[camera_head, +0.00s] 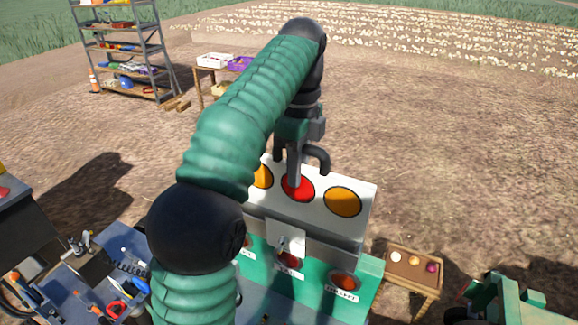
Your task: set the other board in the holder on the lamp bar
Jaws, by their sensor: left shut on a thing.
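A white board (325,184) carries a row of round spots, with an orange one (342,202) at right, a red one (298,188) in the middle and another orange one partly behind my arm. My left gripper (304,170) reaches down to the board's upper edge and is shut on the board, one finger in front over the red spot. Below is the green lamp bar (357,303) with reddish lamps and small white labels. A grey bracket (284,238) stands above the middle lamp. I cannot tell if the board rests in the holder. My right gripper is out of view.
A small wooden table (412,283) with round coloured items stands right of the lamp bar. A blue tool cart (95,275) is at lower left. A metal shelf (123,50) and a crate table are farther back. Bare soil lies behind the board.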

